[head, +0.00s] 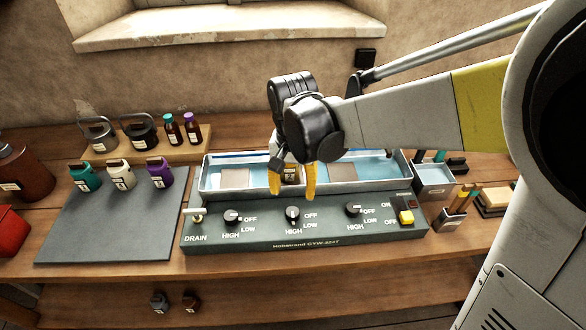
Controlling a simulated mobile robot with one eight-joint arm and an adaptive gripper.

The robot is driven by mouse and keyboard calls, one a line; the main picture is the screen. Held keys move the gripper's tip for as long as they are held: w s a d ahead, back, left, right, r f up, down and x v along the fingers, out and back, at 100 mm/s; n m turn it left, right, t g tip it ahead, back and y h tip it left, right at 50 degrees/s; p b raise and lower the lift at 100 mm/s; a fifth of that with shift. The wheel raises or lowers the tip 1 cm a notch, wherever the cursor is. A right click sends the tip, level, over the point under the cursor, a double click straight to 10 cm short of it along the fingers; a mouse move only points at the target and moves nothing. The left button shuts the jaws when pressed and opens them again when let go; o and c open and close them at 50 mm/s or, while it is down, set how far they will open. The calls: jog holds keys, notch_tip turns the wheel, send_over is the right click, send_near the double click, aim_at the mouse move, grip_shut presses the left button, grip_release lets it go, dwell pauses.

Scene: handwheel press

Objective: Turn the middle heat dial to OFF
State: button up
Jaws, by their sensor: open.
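The middle heat dial (292,213) is a black knob with a pale pointer mark on the grey front panel (330,235). OFF, LOW and HIGH labels are printed around it. The pointer's exact setting is too small to tell. My gripper (293,196) has yellow fingers, hangs pointing down just above this dial, and is open with a gap between its fingers. A small dark jar with a label shows behind and between the fingers. The left dial (232,216) and the right dial (353,209) sit on either side.
A drain lever (197,215) is at the panel's left, a yellow switch (406,217) at its right. A blue-lined tray (206,181) stands behind the panel. A dark mat (110,225) with small jars lies left. My arm covers the upper right.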

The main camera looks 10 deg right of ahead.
aim_at(292, 211)
notch_tip(292, 211, down, 10)
jog(key=b, duration=0.3)
jog(key=shift+r, duration=0.15)
jog(key=c, duration=1.2)
